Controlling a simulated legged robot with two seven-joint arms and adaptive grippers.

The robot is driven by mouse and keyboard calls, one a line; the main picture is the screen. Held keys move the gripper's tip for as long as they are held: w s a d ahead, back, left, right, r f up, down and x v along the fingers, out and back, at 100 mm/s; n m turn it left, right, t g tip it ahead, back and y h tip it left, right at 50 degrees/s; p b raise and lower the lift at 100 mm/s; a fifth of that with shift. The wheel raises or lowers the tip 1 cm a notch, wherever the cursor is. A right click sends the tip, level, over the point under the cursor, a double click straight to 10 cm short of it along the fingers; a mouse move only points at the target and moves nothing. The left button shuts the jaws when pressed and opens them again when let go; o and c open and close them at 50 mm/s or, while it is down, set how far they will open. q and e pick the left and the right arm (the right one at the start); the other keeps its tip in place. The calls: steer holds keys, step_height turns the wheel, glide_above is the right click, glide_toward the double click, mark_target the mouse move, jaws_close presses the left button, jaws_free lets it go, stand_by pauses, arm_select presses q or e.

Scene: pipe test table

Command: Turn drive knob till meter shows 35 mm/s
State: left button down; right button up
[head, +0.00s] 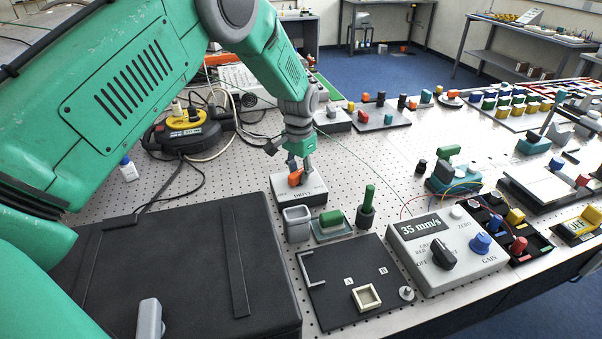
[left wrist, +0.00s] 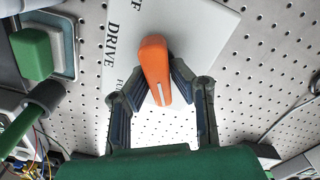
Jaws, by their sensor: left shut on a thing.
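The drive knob (left wrist: 154,68) is orange with a white pointer line, on a white box lettered DRIVE (left wrist: 205,25). My left gripper (left wrist: 158,90) has its dark fingers closed on both sides of the knob. In the head view the drive box (head: 313,192) stands on the perforated table, with my left gripper (head: 297,172) over it and the orange knob partly hidden by the fingers. The meter (head: 422,228) on the grey console reads 35 mm/s. My right gripper does not show.
A black board (head: 340,298) and a large black case (head: 180,270) lie nearer. Cables run over the table at the left.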

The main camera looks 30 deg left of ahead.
mark_target(297, 172)
arm_select(q)
steer(key=c, duration=1.4)
jaws_free()
steer(key=shift+s+a+f, duration=0.1)
steer(key=shift+s+f, duration=0.05)
steer(key=shift+s, duration=0.25)
steer(key=shift+w+r, duration=0.2)
steer(key=shift+r, duration=0.15)
step_height(297, 172, up, 11)
steer(key=shift+s+a+r, duration=0.1)
steer(key=shift+s+r, duration=0.05)
steer(key=shift+r, duration=0.05)
